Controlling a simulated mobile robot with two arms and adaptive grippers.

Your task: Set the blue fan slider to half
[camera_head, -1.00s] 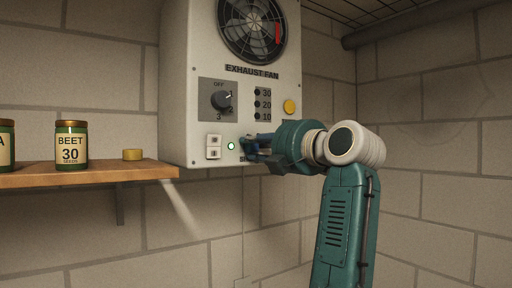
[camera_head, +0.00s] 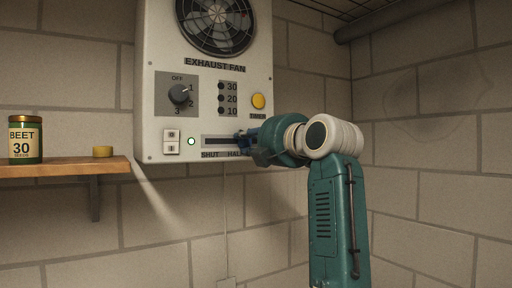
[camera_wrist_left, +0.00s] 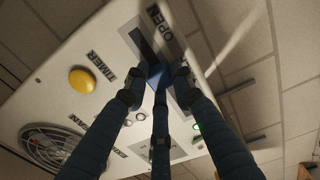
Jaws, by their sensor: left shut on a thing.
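The exhaust fan panel (camera_head: 150,60) hangs on the wall. Its slider slot (camera_head: 215,141) runs along the lower edge, with the labels SHUT and HALF readable below it. My left gripper (camera_head: 243,138) is at the slot just above the HALF label and hides the slot beyond. In the left wrist view, the fingers (camera_wrist_left: 157,80) are shut around the blue slider knob (camera_wrist_left: 156,72), which is largely covered by them. The slot (camera_wrist_left: 140,42) continues past the knob toward the OPEN label. I cannot tell the knob's exact alignment with HALF. My right gripper is not in view.
A dial (camera_head: 180,94), a yellow timer button (camera_head: 258,101), a two-part switch (camera_head: 171,142) and a lit green lamp (camera_head: 191,141) are on the panel. At left, a wooden shelf (camera_head: 75,168) holds a beet jar (camera_head: 26,140) and a yellow lid (camera_head: 103,151).

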